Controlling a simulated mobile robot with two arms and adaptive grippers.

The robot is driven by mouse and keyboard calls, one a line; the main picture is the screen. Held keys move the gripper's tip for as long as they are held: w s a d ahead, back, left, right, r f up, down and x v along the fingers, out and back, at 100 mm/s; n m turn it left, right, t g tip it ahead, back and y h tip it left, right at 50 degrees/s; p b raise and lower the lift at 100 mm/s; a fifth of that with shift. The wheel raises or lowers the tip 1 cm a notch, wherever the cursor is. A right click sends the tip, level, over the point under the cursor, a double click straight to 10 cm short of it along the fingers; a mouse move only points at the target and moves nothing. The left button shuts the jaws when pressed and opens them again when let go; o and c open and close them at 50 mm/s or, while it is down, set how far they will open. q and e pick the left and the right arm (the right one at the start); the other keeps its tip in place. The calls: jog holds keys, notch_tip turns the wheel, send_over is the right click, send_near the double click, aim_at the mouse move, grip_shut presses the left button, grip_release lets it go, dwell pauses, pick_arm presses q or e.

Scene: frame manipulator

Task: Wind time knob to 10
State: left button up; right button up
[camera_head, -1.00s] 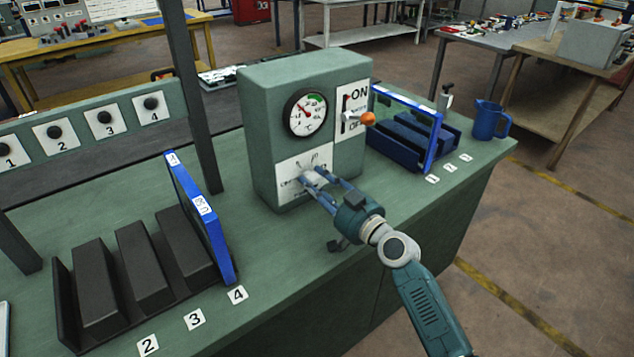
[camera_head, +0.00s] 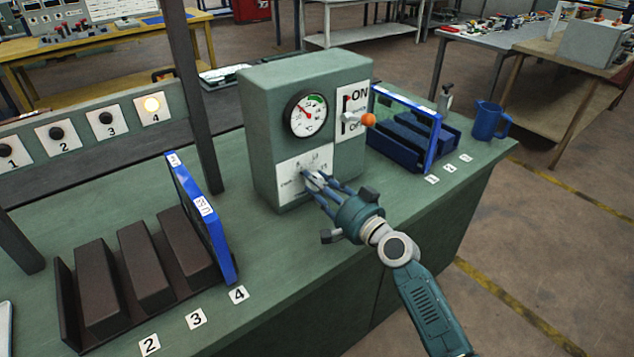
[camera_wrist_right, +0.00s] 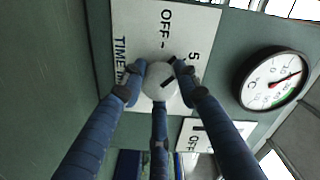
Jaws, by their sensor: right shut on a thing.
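The white round time knob (camera_wrist_right: 158,82) sits on the white panel (camera_head: 289,183) of the green control box (camera_head: 262,110). Labels OFF and 5 and the word TIME show by it in the wrist view. A short black mark on the knob slants to the upper right there; which label it points at I cannot tell for sure. My right gripper (camera_head: 318,183) is shut on the knob, its blue fingers around it. The fingers hide part of the scale. My left gripper is not in view.
A gauge (camera_head: 306,113) and an ON/OFF lever with an orange knob (camera_head: 368,120) are above the dial. Blue-framed racks (camera_head: 202,220) stand on both sides. A blue jug (camera_head: 488,121) stands at the right.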

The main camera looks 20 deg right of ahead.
jog(key=m, duration=0.3)
jog(key=m+p, duration=0.1)
jog(key=shift+w+d+r+m, duration=0.1)
jog(key=shift+d+r+m, duration=0.15)
jog(key=shift+r+m, duration=0.15)
jog(key=m+p, duration=0.1)
jog(key=m, duration=0.2)
jog(key=shift+m, duration=0.4)
jog(key=m+p, duration=0.1)
jog(key=m, duration=0.3)
jog(key=shift+f, duration=0.15)
jog(key=shift+f+m+p, duration=0.2)
jog(key=shift+m+p, duration=0.5)
jog(key=shift+m, duration=0.9)
jog(key=shift+f, duration=0.1)
jog(key=o, duration=1.2)
jog(key=shift+f, duration=0.1)
jog(key=shift+c, duration=0.2)
